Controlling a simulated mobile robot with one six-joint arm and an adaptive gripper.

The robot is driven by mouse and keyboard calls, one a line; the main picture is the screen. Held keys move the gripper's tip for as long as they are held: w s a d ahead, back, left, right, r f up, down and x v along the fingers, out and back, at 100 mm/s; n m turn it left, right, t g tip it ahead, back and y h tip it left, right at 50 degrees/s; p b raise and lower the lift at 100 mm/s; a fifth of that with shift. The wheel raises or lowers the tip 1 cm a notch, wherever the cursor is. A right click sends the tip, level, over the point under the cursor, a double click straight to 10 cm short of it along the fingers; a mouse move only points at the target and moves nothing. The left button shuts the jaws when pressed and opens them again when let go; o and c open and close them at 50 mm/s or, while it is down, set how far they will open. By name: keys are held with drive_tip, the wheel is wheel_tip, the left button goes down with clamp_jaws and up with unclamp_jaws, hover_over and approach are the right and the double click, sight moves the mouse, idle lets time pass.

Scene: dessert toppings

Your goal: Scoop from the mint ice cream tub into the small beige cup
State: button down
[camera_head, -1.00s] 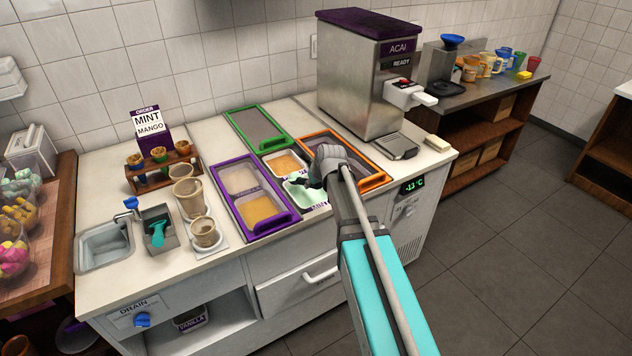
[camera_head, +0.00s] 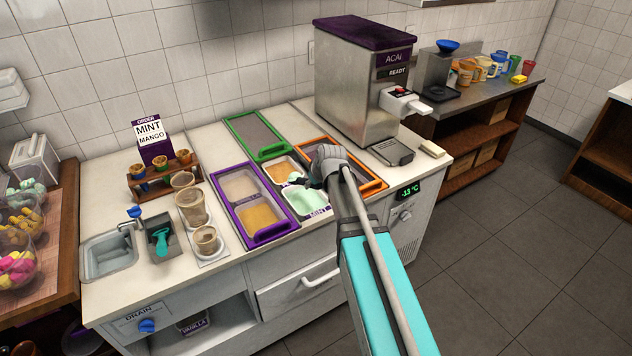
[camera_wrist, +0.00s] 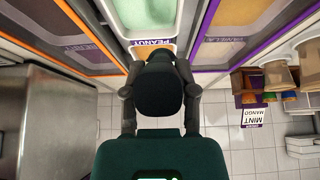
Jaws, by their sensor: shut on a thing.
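The mint ice cream tub (camera_head: 309,202) is a white tub of pale green ice cream in the counter, to the right of the purple-framed tubs. Its edge is at the top of the wrist view (camera_wrist: 178,30). My gripper (camera_head: 320,178) is over its right side and hides part of it. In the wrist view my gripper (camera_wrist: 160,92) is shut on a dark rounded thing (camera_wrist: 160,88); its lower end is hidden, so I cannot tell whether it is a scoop. The small beige cup (camera_head: 207,242) stands upright on a white pad at the counter's front left.
Two larger beige cups (camera_head: 191,208) stand behind the small cup. A teal scoop (camera_head: 161,240) rests in a metal holder beside the sink (camera_head: 108,257). Purple-framed tubs (camera_head: 268,235) lie between cups and mint. The acai machine (camera_head: 350,90) stands at the back right.

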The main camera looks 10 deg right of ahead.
drive_tip(key=shift+s+r+p, duration=0.15)
drive_tip(key=shift+r+p, duration=0.2)
drive_tip(key=shift+r, duration=0.15)
drive_tip(key=shift+s, duration=0.1)
idle(0.7)
